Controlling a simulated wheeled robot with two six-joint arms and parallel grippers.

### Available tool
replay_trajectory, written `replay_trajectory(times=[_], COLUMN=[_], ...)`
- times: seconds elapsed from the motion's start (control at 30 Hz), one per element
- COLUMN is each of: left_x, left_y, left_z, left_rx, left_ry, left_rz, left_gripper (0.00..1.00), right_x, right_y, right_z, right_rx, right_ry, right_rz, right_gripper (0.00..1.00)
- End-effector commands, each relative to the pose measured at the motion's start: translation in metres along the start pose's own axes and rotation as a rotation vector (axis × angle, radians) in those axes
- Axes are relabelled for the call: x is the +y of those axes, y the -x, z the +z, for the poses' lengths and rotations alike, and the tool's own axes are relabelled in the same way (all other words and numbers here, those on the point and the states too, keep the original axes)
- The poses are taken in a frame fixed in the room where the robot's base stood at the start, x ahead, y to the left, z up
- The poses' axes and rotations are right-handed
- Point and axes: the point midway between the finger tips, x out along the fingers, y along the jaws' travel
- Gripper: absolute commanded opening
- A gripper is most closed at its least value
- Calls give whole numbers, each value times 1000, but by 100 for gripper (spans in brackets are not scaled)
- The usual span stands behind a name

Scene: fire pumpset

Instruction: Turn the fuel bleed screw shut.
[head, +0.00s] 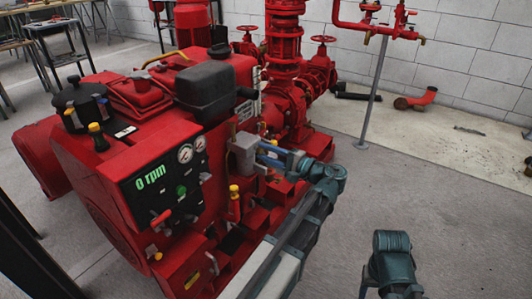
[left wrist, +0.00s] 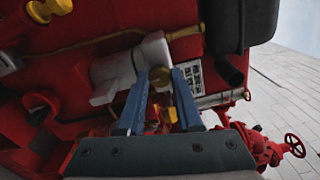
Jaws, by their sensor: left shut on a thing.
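My left gripper (head: 268,152) reaches in from the right side of the red engine, its blue fingers at a grey housing (head: 243,152). In the left wrist view, the fingers are shut on a small brass screw head (left wrist: 160,76), which I take as the fuel bleed screw. It sits at the end of the pale grey housing (left wrist: 130,62). In the head view the fingers hide the screw. How far the screw is turned cannot be told.
The engine panel (head: 165,190) reads "0 rpm". A black box (head: 215,88) sits above the housing. Red pump pipework (head: 287,70) with handwheels stands behind. Yellow-capped parts (head: 234,192) are near the arm.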

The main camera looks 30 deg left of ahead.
Motion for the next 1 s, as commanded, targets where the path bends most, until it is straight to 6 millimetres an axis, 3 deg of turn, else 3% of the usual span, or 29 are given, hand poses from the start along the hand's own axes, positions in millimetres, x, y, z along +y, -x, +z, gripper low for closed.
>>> replay_trajectory(times=[0.5, 0.53, 0.57, 0.87, 1.0], left_x=[1, 1, 1, 0, 0], left_y=[1, 1, 1, 1, 11], left_z=[-1, -1, -1, 0, -1], left_rx=[3, 3, 3, 1, 2], left_ry=[-15, -15, -15, -14, -14], left_rz=[2, 2, 2, 1, 0], left_gripper=[0, 40, 45, 47, 47], right_x=[0, 0, 0, 0, 0], right_y=[0, 0, 0, 0, 0], right_z=[0, 0, 0, 0, 0], right_rx=[0, 0, 0, 0, 0], right_ry=[0, 0, 0, 0, 0], right_rz=[0, 0, 0, 0, 0], right_gripper=[61, 61, 61, 61, 61])
